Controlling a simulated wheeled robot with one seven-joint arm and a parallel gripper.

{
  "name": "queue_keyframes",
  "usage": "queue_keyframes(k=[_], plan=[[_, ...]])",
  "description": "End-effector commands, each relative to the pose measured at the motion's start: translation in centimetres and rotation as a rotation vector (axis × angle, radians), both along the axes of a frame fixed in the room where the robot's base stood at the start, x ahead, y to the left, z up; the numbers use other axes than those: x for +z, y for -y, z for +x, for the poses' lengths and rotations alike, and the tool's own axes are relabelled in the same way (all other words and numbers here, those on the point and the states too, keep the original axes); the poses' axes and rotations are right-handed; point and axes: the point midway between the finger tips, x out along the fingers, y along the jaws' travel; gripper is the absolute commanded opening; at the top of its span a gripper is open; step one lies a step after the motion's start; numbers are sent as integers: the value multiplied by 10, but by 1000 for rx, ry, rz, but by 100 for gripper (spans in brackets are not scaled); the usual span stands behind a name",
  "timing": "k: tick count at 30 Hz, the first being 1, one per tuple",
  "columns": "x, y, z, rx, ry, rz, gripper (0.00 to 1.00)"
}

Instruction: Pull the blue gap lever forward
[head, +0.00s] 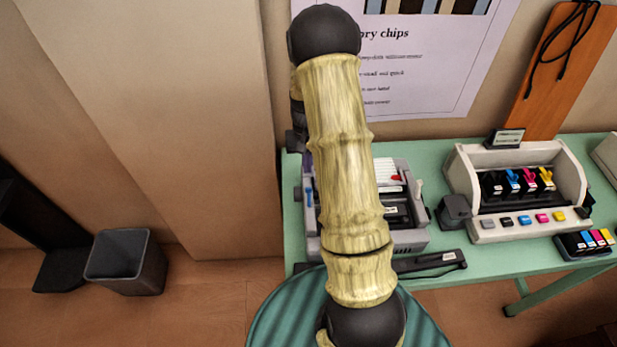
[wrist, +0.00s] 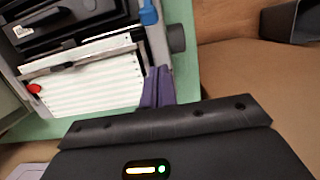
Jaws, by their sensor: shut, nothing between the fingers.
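The blue gap lever (head: 309,192) stands on the left side of a grey printer (head: 415,238) on the green table. In the wrist view the lever (wrist: 148,13) shows at the top edge, partly cut off by the frame. My gripper's purple fingers (wrist: 158,72) are closed together with nothing between them. They are beside the printer's white paper, apart from the lever. In the head view my arm hides the middle of the printer and most of my gripper.
A dark round knob (wrist: 176,38) sticks out of the printer's side near the lever. A black bar (head: 430,262) lies along the table's front edge. A second, white printer (head: 525,218) with colored cartridges stands to the right. A grey bin (head: 127,262) is on the floor at left.

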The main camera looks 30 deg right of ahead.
Motion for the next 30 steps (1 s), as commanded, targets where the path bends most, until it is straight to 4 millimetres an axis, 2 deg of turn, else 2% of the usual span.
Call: queue_keyframes(k=[8, 9, 12, 18, 30], plan=[[-42, -4, -9, 1, -4, 2, 0], [-32, -6, -13, 2, 0, 0, 0], [-25, -10, -24, 1, 0, 0, 0], [-19, -16, -38, 1, -1, 1, 0], [-20, -16, -39, 0, 2, -1, 0]])
